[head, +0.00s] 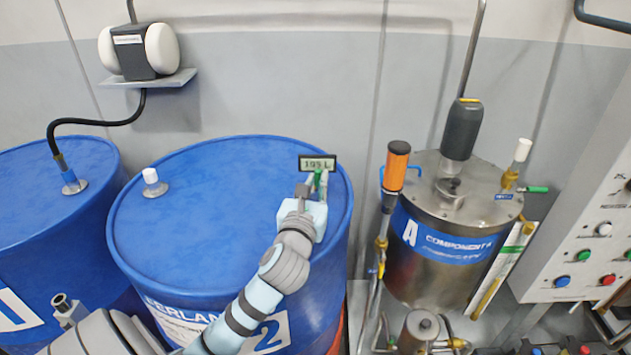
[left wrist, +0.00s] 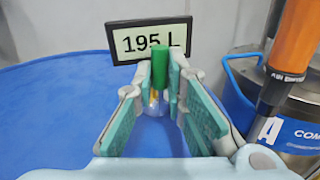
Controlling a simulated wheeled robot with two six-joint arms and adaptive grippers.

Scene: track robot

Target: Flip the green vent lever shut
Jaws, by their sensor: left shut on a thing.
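The green lever (head: 319,178) stands upright near the right rim of the middle blue drum's (head: 230,190) lid, just in front of a small display reading 195 L (head: 317,163). My left gripper (head: 312,187) reaches it from the front and is shut on it. In the left wrist view, the green lever (left wrist: 162,66) rises between the two fingertips (left wrist: 161,80), with a brassy fitting below it partly hidden by the fingers. The display (left wrist: 150,40) is right behind it. My right gripper is not in view.
A steel tank (head: 445,225) with a blue band stands to the right, with an orange-handled tool (head: 395,165) at its left side and another green handle (head: 537,189) at its right. A white bung (head: 151,176) sits on the drum's left. A button panel (head: 590,240) is far right.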

